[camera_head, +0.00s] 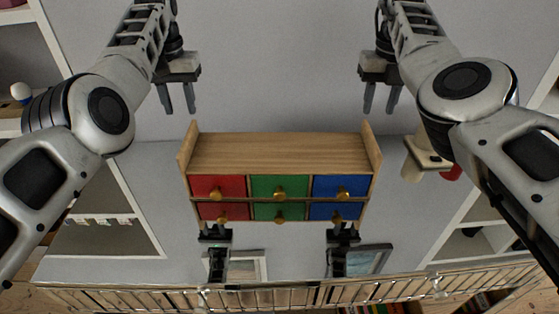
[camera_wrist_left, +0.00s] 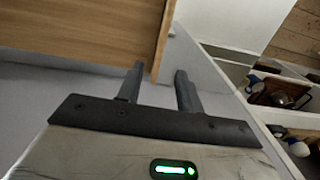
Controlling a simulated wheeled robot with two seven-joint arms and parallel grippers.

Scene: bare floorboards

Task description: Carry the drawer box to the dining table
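The drawer box (camera_head: 280,155) is pale wood with raised side panels and small red, green and blue drawers with gold knobs. It sits on a light grey surface in the middle of the head view. My left gripper (camera_head: 180,110) is open and empty beside the top of the box's left side panel. My right gripper (camera_head: 381,110) is open and empty beside its right side panel. In the left wrist view, the wood (camera_wrist_left: 85,35) fills the upper left, and its edge appears between the spread fingers (camera_wrist_left: 160,72). I cannot tell whether they touch.
A cream object (camera_head: 412,165) stands right of the box, close to my right arm. Two picture frames (camera_head: 368,260) (camera_head: 248,266) are below the box in the head view. A railing (camera_head: 300,296) runs along the bottom. White shelving (camera_head: 140,215) flanks the sides.

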